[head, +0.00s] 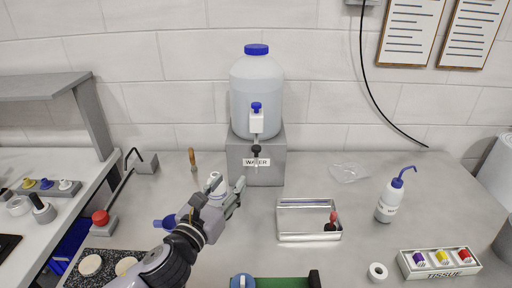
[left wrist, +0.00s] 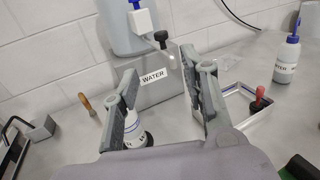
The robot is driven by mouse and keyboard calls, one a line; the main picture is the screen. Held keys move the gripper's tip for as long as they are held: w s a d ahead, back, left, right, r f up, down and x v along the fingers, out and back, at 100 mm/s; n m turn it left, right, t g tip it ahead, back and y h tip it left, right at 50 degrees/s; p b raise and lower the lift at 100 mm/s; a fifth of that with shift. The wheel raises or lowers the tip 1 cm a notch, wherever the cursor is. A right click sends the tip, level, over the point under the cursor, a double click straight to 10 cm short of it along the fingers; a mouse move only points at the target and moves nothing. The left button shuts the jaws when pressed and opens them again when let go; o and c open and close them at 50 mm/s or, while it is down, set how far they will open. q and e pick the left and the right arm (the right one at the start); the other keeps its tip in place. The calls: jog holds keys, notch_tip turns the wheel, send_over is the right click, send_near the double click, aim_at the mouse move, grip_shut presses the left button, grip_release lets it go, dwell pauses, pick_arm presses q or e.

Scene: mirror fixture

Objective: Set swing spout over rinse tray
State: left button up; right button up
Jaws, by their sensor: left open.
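The swing spout (head: 256,160) is a short clear tube under a black knob (head: 256,149) on the front of the water carboy (head: 256,80). It hangs in front of the grey stand labelled WATER. In the left wrist view the spout (left wrist: 171,55) shows just beyond my fingers. The rinse tray (head: 290,237) is a shallow metal tray on the counter, to the right of and nearer than the spout; it also shows in the left wrist view (left wrist: 262,112). My left gripper (head: 232,192) is open and empty, in front of and left of the spout, apart from it.
A wooden-handled tool (head: 192,157) is at left.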

aim_at(255, 150)
pick_arm(q)
jog(key=p+x, duration=0.3)
jog(key=x, duration=1.4)
jog(key=shift+w+d+r+p, duration=0.15)
jog(key=shift+w+d+p, duration=0.05)
jog(key=shift+p, duration=0.1)
jog(key=shift+c, duration=0.3)
grip_shut()
